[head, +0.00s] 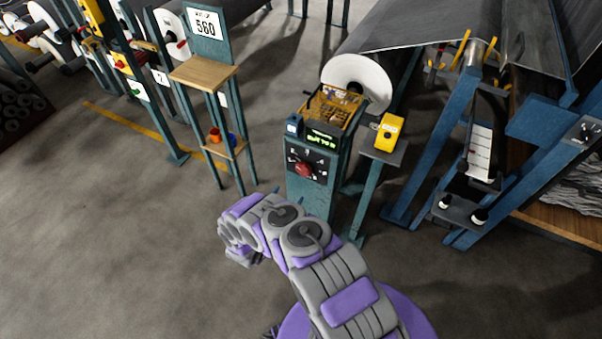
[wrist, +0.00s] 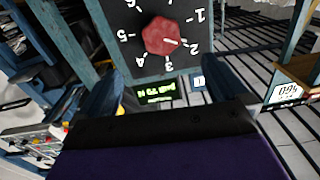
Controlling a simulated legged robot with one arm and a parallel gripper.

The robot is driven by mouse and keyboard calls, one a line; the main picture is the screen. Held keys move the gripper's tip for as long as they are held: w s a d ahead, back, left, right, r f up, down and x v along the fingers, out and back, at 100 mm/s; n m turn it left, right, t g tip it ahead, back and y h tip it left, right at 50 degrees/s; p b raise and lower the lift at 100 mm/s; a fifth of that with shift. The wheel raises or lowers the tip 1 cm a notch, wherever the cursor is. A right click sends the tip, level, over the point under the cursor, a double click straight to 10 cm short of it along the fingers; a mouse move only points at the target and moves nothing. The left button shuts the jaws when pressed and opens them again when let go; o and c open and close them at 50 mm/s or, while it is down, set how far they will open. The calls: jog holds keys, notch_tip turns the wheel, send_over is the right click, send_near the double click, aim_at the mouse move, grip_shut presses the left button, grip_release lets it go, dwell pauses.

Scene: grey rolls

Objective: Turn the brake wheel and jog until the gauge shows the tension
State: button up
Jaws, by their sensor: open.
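A red lobed knob (head: 303,169) sits on a dark numbered dial panel on a teal post. In the wrist view the knob (wrist: 162,36) appears upside down, its pale pointer mark lying near the 2. A green-lit display (head: 322,138) is above the dial; its text is too small to read surely. A yellow box (head: 388,132) stands on a post to the right. A white scale plate (head: 481,152) with marks is on the blue frame further right. My gripper (wrist: 165,90) is open and empty, its fingers apart, short of the knob. In the head view, its fingers cannot be made out.
A small stand (head: 205,75) with a 560 sign is left of the panel, with small orange and blue items on its lower shelf. A white roll (head: 357,80) is behind the panel. Blue frame legs (head: 435,150) stand at right.

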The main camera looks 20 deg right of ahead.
aim_at(302, 171)
jog(key=b+x, duration=0.1)
jog(key=x, duration=1.2)
jog(key=shift+w, duration=0.1)
jog(key=shift+a, duration=0.15)
jog(key=shift+c, duration=0.4)
jog(key=c, duration=1)
jog(key=shift+o, duration=0.2)
jog(key=shift+n+b, duration=0.35)
jog(key=shift+n, duration=0.95)
jog(key=o, duration=1)
jog(key=shift+o, duration=0.2)
